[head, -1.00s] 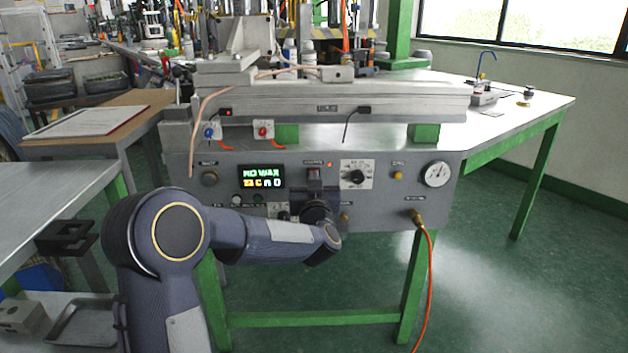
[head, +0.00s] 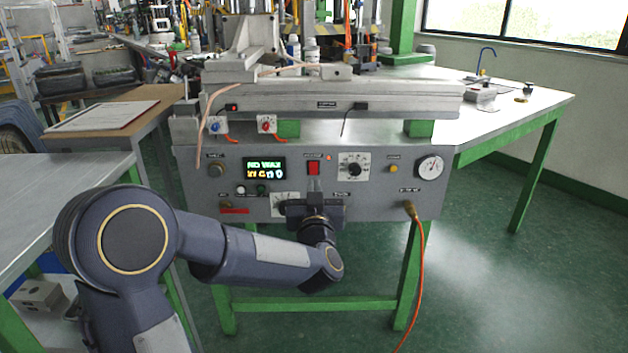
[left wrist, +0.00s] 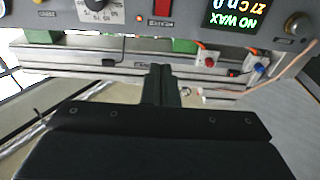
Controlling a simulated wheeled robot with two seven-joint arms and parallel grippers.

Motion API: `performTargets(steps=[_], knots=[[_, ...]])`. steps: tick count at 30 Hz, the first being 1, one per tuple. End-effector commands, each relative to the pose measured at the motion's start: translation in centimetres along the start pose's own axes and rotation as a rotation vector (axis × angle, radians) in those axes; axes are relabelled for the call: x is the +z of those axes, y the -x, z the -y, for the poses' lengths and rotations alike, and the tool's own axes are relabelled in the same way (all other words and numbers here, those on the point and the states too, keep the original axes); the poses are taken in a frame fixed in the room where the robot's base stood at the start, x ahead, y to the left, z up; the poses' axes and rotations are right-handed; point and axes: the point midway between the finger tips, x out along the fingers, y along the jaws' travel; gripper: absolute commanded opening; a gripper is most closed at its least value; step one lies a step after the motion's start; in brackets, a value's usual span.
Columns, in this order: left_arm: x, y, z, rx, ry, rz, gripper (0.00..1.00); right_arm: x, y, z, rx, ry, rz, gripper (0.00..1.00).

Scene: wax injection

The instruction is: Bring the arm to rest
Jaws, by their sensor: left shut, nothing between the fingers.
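My left arm comes in from the lower left in the head view, bent at a large round joint. My left gripper (head: 312,204) is in front of the lower middle of the machine's control panel (head: 375,202), below the red switch (head: 313,168). In the left wrist view its dark fingers (left wrist: 161,82) are together with nothing between them. That view shows the panel upside down, with the red switch (left wrist: 163,8) near the top edge. I cannot tell the exact gap between the fingertips and the panel. My right gripper is in neither view.
The display (head: 264,169) reads "NO WAX". A dial (head: 354,165) and a round gauge (head: 430,168) are to the right. An orange hose (head: 421,270) hangs from the panel. A metal table (head: 60,195) is at the left. The floor at right is clear.

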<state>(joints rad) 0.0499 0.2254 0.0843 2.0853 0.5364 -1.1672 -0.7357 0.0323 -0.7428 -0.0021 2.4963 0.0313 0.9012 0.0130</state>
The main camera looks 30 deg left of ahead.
Motion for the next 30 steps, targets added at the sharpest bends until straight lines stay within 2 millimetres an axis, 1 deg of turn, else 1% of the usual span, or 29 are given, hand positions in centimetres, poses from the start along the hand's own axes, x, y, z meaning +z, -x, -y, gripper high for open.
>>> performTargets(steps=[1, 5, 20, 23, 26, 29, 30], knots=[[-0.2, 0.4, 0.0, 0.001, 0.0, 0.001, 0.0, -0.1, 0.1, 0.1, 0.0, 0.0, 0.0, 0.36], [-0.2, 0.9, 0.0, -0.001, 0.0, 0.001, 0.0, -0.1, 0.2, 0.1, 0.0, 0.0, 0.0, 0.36], [-0.2, 0.9, 0.0, 0.0, 0.0, 0.001, 0.0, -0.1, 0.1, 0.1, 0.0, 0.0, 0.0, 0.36], [-0.4, 1.1, -0.1, 0.028, 0.014, 0.014, 0.0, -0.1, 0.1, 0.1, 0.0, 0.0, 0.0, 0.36], [-0.8, 2.0, -0.8, 0.12, 0.059, 0.064, 0.0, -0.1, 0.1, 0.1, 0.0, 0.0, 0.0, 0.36], [-1.0, 4.3, -1.9, 0.271, 0.12, 0.167, 0.0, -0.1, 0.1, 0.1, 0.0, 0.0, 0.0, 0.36], [-0.9, 5.7, -2.3, 0.338, 0.143, 0.222, 0.0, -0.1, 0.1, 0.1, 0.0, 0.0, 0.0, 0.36]])
